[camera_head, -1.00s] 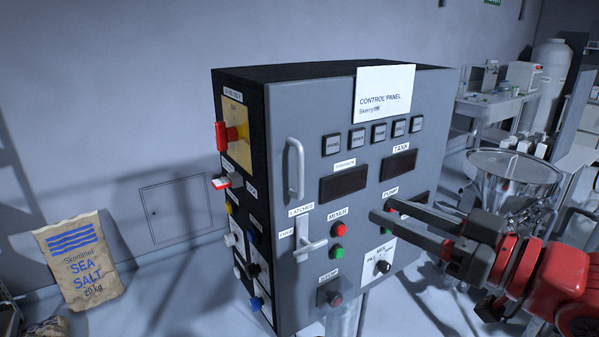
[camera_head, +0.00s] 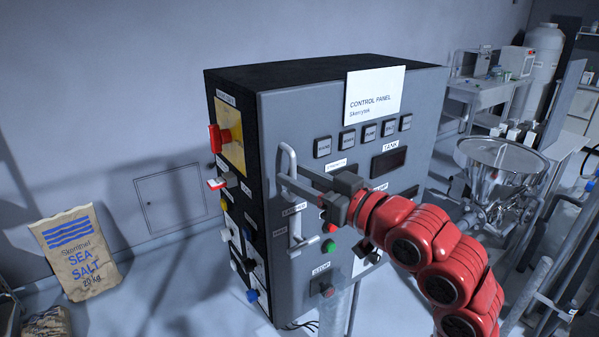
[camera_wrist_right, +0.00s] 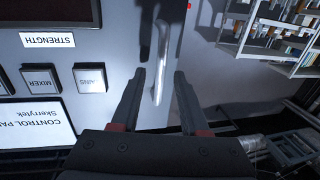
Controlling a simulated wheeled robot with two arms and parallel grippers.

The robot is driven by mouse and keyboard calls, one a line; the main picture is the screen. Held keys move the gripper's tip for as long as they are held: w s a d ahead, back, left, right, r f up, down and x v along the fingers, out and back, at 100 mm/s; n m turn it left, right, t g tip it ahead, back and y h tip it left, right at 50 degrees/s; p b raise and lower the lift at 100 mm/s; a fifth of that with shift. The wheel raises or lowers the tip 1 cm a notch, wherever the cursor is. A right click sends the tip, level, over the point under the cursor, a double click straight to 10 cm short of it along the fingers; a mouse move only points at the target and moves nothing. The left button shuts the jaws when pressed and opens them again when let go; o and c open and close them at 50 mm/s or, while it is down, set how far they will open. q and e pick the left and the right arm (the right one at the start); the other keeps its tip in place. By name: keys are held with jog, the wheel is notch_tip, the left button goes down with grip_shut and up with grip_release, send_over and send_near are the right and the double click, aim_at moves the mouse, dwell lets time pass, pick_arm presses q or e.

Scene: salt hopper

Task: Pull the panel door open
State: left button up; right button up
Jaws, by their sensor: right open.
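The grey panel door (camera_head: 420,110) is the front of the black control panel box (camera_head: 300,72); it looks flush with the box. A light grey vertical handle (camera_head: 284,156) is near the door's left edge. A T-shaped latch lever (camera_head: 297,229) is below it. My right gripper (camera_head: 279,176) is open at the handle, with its fingers pointing left across the door. In the right wrist view, the handle (camera_wrist_right: 159,85) lies between the two open fingers (camera_wrist_right: 160,74), and I see no clear grip on it. My left gripper is not in view.
A red switch (camera_head: 216,138) and several knobs stick out from the box's left side. A sea salt bag (camera_head: 77,255) leans by the wall at left. A steel hopper (camera_head: 500,165) stands at right.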

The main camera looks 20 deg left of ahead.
grip_shut()
dwell(1.5)
